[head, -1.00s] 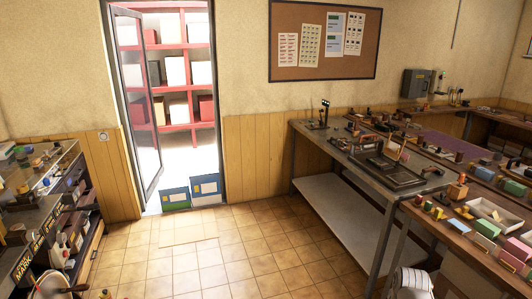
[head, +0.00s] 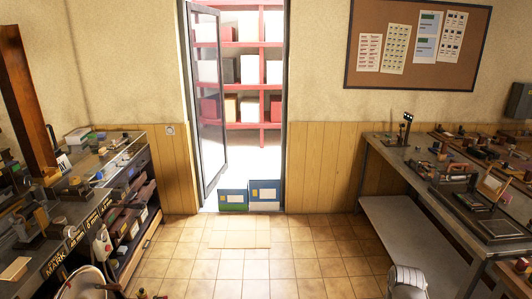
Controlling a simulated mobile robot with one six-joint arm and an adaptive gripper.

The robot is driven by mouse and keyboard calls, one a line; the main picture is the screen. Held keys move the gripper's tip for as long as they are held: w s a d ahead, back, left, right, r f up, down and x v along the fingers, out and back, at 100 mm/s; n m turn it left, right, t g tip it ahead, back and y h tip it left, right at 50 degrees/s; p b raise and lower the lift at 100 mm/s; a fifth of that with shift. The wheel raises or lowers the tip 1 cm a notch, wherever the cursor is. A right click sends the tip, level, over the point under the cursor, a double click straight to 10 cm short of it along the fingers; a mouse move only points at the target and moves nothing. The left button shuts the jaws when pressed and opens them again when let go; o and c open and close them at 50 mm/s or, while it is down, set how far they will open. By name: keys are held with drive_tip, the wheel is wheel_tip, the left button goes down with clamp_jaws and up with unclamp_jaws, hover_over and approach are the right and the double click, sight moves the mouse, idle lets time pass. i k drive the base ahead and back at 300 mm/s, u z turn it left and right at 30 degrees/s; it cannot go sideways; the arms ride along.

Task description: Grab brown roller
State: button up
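I cannot single out a brown roller in the head view. Several small brown pieces lie on the left counter (head: 88,205) and on the right workbench (head: 400,150), too small to tell apart. My gripper is not in view. A white ribbed part at the bottom right edge may belong to my arm; I cannot tell.
An open glass door (head: 207,100) leads to red shelves (head: 240,138) with boxes. Two blue boxes (head: 265,193) stand on the floor in the doorway. The tiled floor (head: 235,265) between counter and workbench is clear. A cork board (head: 470,70) hangs at upper right.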

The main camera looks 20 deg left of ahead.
sight(27, 214)
drive_tip(key=u, duration=0.25)
drive_tip(key=i, duration=0.6)
drive_tip(key=u, duration=1.1)
drive_tip(key=i, duration=0.95)
drive_tip(key=u, duration=0.5)
drive_tip(key=k, duration=0.9)
drive_tip(key=u, duration=0.15)
drive_tip(key=i, duration=0.6)
